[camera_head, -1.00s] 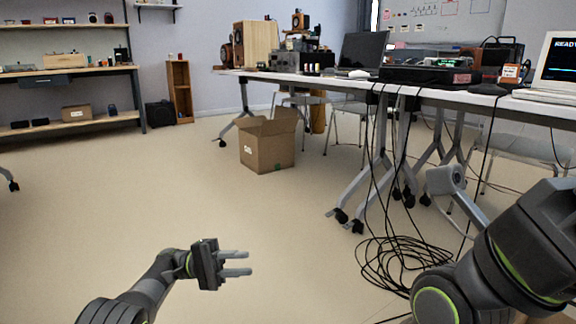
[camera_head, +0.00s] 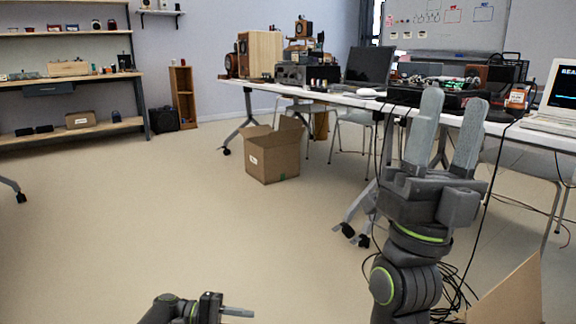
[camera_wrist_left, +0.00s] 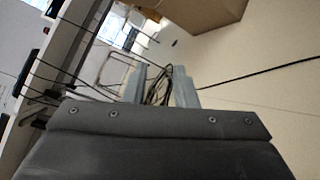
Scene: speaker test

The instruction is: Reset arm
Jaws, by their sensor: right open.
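My right gripper (camera_head: 453,102) stands upright at the right of the head view. Its two grey fingers point up, apart, with nothing between them. It shows in front of the white table and hides part of it. My left gripper (camera_head: 238,313) is low at the bottom edge of the head view, over the floor, and partly cut off. In the left wrist view its two fingers (camera_wrist_left: 160,88) are apart, with only background cables seen between them.
A long white table (camera_head: 345,98) carries a monitor (camera_head: 369,66), electronics and a laptop (camera_head: 556,95). Black cables (camera_head: 455,290) hang down to the floor. An open cardboard box (camera_head: 271,156) stands on the floor; another cardboard piece (camera_head: 510,295) is at lower right. The middle floor is clear.

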